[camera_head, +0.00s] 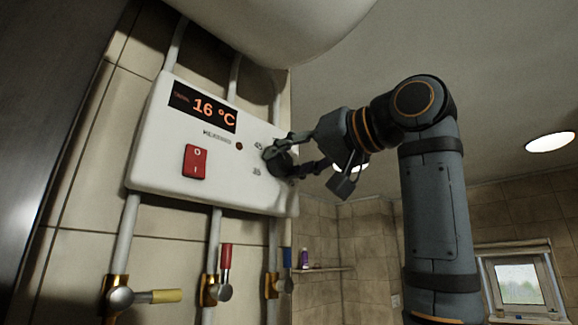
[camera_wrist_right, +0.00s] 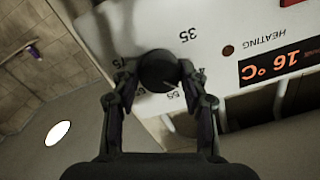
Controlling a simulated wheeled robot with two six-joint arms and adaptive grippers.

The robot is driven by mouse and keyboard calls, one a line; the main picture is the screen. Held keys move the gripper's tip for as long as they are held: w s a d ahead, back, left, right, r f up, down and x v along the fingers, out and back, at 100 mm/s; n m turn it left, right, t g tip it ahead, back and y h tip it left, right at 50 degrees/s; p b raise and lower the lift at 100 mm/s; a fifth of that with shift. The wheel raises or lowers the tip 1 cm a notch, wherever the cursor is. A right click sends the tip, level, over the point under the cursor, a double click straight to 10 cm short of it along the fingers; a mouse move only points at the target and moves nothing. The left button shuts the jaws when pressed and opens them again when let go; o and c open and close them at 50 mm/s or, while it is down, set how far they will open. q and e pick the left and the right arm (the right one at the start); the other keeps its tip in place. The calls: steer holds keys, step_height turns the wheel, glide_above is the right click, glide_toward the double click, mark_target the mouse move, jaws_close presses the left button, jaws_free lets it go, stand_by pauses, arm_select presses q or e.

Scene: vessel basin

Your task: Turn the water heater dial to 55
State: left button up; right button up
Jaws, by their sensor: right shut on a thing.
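The water heater panel (camera_head: 222,160) is a white box on the tiled wall, with a display (camera_head: 203,107) reading 16 °C. The black round dial (camera_head: 277,161) is on its right side in the head view, partly hidden by the fingers. My right gripper (camera_head: 283,159) is shut on the dial. In the right wrist view the dial (camera_wrist_right: 158,70) sits between the two fingertips (camera_wrist_right: 158,76). My left gripper is not in view.
A red rocker switch (camera_head: 195,162) is on the panel left of the dial. Pipes with a yellow-handled valve (camera_head: 152,296), a red-handled valve (camera_head: 225,258) and a blue-handled valve (camera_head: 287,258) run below. A rounded white tank (camera_head: 270,25) hangs above. Open room lies to the right.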

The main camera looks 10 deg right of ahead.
steer(key=m, duration=0.1)
steer(key=m+b, duration=0.1)
steer(key=m, duration=0.2)
steer(key=shift+f, duration=0.25)
steer(key=shift+m+b, duration=0.5)
steer(key=shift+m, duration=1.3)
steer(key=shift+r, duration=0.1)
steer(key=o, duration=1.1)
steer(key=shift+r, duration=0.1)
steer(key=shift+o, duration=0.2)
